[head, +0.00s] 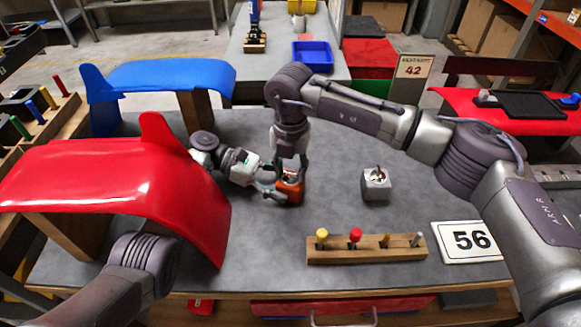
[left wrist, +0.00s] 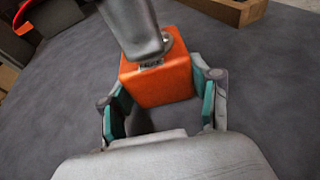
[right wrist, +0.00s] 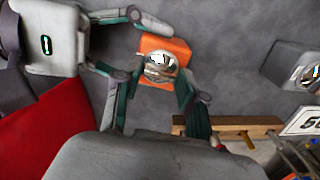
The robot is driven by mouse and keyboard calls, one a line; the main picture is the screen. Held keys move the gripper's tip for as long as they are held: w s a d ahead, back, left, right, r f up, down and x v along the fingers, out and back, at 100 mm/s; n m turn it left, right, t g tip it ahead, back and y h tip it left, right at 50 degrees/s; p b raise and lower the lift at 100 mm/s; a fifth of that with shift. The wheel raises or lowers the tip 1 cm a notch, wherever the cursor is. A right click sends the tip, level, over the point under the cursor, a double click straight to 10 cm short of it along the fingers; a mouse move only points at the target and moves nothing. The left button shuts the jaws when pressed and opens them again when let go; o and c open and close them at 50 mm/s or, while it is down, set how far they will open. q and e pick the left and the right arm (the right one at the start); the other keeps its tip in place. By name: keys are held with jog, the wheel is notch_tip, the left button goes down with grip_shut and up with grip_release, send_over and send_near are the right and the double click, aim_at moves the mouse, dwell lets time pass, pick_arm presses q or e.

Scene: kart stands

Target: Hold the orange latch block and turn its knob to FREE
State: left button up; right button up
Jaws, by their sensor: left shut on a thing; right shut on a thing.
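The orange latch block (head: 291,190) stands on the grey table, left of the middle in the head view. My left gripper (head: 272,186) is shut on the block, its fingers on two opposite sides in the left wrist view (left wrist: 160,95). The silver knob (right wrist: 161,67) sits on top of the block. My right gripper (head: 290,168) comes down from above and is shut on the knob; its fingers flank it in the right wrist view (right wrist: 155,90). I cannot read any FREE mark or the knob's setting.
A grey block with a knob (head: 376,184) stands to the right. A wooden rack (head: 366,250) with several coloured pegs lies in front, beside a white 56 sign (head: 468,241). A red kart panel (head: 120,180) and a blue one (head: 165,75) stand at left. The table between the blocks is clear.

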aim_at(290, 172)
pick_arm(q)
jog(key=shift+s, duration=0.1)
pick_arm(e)
jog(key=shift+w, duration=0.1)
jog(key=o, duration=1.2)
jog(key=shift+c, duration=0.2)
jog(key=shift+r, duration=0.1)
notch_tip(290, 172, up, 12)
pick_arm(q)
jog(key=o, duration=0.9)
